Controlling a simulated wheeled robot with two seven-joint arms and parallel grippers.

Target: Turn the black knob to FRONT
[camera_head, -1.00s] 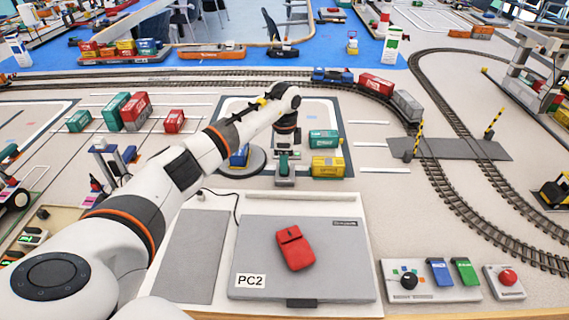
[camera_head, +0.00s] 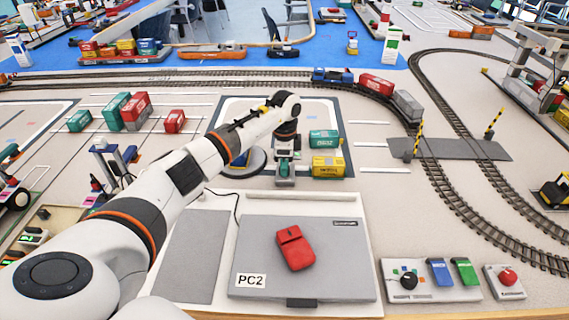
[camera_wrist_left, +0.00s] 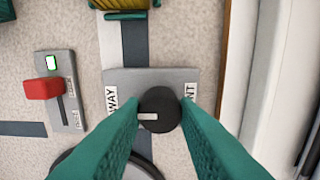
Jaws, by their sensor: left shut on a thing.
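The black knob (camera_wrist_left: 162,98) sits on a grey panel (camera_wrist_left: 150,78) in the left wrist view. A white pointer mark on the knob points left, toward a label ending in "WAY"; a partly hidden label ending in "NT" is on the right. My left gripper (camera_wrist_left: 159,108) has its two green fingers shut on the knob, one on each side. In the head view my left gripper (camera_head: 285,168) reaches down at this small panel, and the knob is hidden there. My right gripper is not in view.
Green and yellow containers (camera_head: 327,166) stand close right of the gripper. A round turntable (camera_head: 257,163) is close left. A red lever (camera_wrist_left: 42,88) on a small plate is left in the wrist view. A laptop (camera_head: 340,260) and a button box (camera_head: 430,290) lie in front.

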